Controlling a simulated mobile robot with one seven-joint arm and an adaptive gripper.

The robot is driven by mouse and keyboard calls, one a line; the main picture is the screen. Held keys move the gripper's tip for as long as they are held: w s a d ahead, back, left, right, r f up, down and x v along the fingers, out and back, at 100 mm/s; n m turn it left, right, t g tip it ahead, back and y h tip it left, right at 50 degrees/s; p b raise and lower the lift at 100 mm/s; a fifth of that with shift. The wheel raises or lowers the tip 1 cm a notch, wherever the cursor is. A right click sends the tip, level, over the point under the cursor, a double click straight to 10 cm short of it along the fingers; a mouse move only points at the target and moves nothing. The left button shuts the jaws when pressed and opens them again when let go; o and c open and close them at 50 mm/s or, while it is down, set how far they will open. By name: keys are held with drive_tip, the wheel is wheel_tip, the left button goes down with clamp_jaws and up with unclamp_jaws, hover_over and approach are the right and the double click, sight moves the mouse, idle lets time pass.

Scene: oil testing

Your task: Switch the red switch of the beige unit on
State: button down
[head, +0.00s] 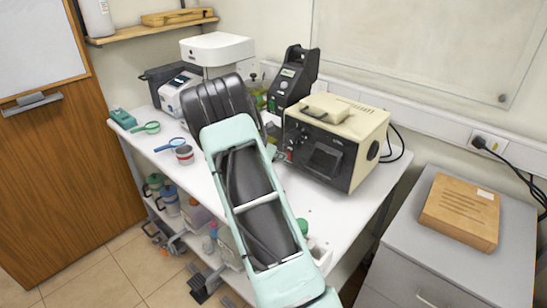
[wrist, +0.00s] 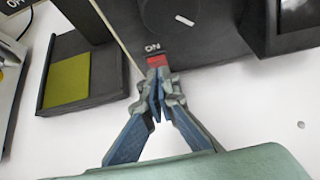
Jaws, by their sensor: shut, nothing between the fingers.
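The beige unit (head: 354,118) stands on the white bench at the right of the head view, with a black front facing the arm. In the wrist view its black front panel (wrist: 215,38) fills the top. The red switch (wrist: 157,61) sits at the panel's lower edge under the marking "ON". My gripper (wrist: 158,78) is shut and empty. Its fingertips are right at the red switch and overlap its lower part; whether they touch it I cannot tell.
A black holder with a yellow-green pad (wrist: 68,85) lies left of the fingers. A black device (head: 293,78) stands behind, left of the beige unit. A grey cabinet (head: 437,262) with a wooden box (head: 461,211) is at the right. The bench right of the fingers is clear.

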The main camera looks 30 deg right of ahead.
drive_tip(key=shift+w+d, duration=0.15)
drive_tip(key=shift+d, duration=0.2)
drive_tip(key=shift+w+d+r, duration=0.2)
drive_tip(key=shift+d+r, duration=0.1)
drive_tip(key=shift+d, duration=0.3)
drive_tip(key=shift+r+p, duration=0.8)
drive_tip(key=shift+a, duration=0.15)
